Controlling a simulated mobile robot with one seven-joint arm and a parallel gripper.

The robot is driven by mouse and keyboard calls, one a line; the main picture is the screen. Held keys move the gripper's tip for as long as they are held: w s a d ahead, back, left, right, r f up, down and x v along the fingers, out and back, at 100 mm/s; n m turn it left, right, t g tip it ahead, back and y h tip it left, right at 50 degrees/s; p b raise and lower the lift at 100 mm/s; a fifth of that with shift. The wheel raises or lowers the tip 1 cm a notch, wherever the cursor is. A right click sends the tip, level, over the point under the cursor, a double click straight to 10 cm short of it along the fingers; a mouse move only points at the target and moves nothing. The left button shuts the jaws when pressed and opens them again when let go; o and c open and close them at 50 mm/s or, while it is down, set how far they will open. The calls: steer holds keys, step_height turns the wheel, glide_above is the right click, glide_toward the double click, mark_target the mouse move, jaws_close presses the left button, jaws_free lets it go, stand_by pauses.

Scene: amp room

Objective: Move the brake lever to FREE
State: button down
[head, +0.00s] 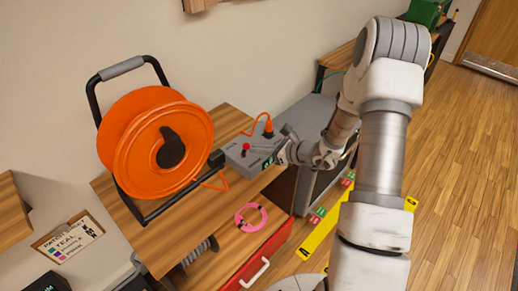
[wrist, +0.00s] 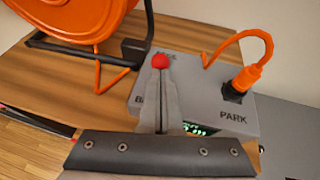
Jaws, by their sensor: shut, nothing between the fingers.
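The brake lever shows as a red knob (head: 246,146) on top of a grey control box (head: 238,163), which stands on the wooden bench. In the wrist view the red knob (wrist: 160,62) appears right at the tips of my gripper (wrist: 160,78). My gripper is shut and empty; whether it touches the knob I cannot tell. The box (wrist: 205,85) bears the word PARK at the right, lettering at the left partly hidden by the fingers, and more behind the knob. No FREE label is readable. A green display is partly covered by my gripper. The lever's shaft is hidden.
A large orange cable reel (head: 130,140) on a black frame stands left of the box. An orange cable and plug (wrist: 245,78) rise from the box's right side. A pink ring (head: 250,217) lies on the bench's front. A grey cabinet (head: 308,120) stands behind at the right.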

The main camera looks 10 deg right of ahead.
steer(key=shift+w+a+r+g+p, duration=0.15)
steer(key=shift+r+g+p, duration=0.15)
steer(key=shift+g+p, duration=0.15)
steer(key=r+h+p, duration=0.1)
steer(key=p, duration=0.1)
steer(key=w+a+g+h+p, duration=0.1)
steer(key=p, duration=0.2)
steer(key=shift+w+r+g, duration=0.1)
steer(key=shift+r+g, duration=0.15)
steer(key=shift+r, duration=0.15)
steer(key=g+p, duration=0.1)
steer(key=p, duration=0.1)
steer(key=w+h+p, duration=0.1)
steer(key=shift+a+r+m+g+p, duration=0.2)
steer(key=shift+a+m+g+p, duration=0.1)
steer(key=shift+g+p, duration=0.1)
steer(key=shift+f, duration=0.35)
steer(key=shift+d, duration=0.1)
steer(key=shift+r+p, duration=0.3)
steer(key=shift+r, duration=0.55)
